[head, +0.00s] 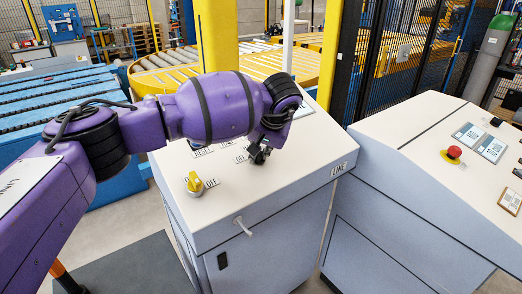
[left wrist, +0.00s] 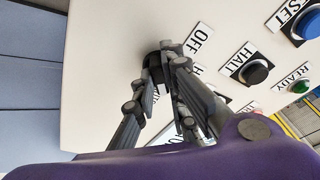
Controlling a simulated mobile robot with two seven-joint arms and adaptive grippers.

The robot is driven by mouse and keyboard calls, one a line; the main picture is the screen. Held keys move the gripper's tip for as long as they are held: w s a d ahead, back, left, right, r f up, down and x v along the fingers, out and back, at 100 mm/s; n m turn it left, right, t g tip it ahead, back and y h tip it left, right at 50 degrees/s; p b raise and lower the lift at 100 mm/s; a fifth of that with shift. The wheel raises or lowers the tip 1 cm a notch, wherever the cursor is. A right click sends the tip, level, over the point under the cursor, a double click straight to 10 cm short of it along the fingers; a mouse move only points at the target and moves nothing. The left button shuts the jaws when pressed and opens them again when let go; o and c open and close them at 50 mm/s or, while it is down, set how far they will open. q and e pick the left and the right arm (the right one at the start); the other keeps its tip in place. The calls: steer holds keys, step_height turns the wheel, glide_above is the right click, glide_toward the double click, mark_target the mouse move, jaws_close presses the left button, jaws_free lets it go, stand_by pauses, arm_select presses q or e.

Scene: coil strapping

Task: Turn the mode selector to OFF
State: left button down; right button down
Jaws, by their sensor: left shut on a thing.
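The mode selector, a black knob (left wrist: 152,62), stands on the white panel of the console (head: 290,165). An OFF label (left wrist: 197,40) lies beside it in the left wrist view; other labels near it are partly covered by the fingers. My left gripper (head: 258,155) reaches down onto the panel from the left. In the left wrist view its fingers (left wrist: 162,72) are shut on the black knob, one on each side. The knob's pointer is hidden, so its setting cannot be told. In the head view the knob is hidden by my gripper. My right gripper is not in view.
A second console (head: 420,130) with a red stop button (head: 454,152) stands right.

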arm_select(q)
steer(key=n+y+p, duration=0.1)
steer(key=n, duration=0.4)
steer(key=shift+r+n, duration=0.1)
steer(key=shift+n, duration=0.3)
steer(key=n+y, duration=0.1)
steer(key=n, duration=0.4)
steer(key=shift+d+n, duration=0.15)
steer(key=shift+n, duration=0.15)
steer(key=n+g, duration=0.1)
steer(key=n, duration=0.4)
steer(key=shift+w+n+y, duration=0.1)
steer(key=shift+n+y, duration=0.2)
steer(key=shift+y, duration=0.1)
steer(key=n+g, duration=0.1)
steer(key=n, duration=0.4)
steer(key=shift+n, duration=0.3)
steer(key=c, duration=1.8)
jaws_free()
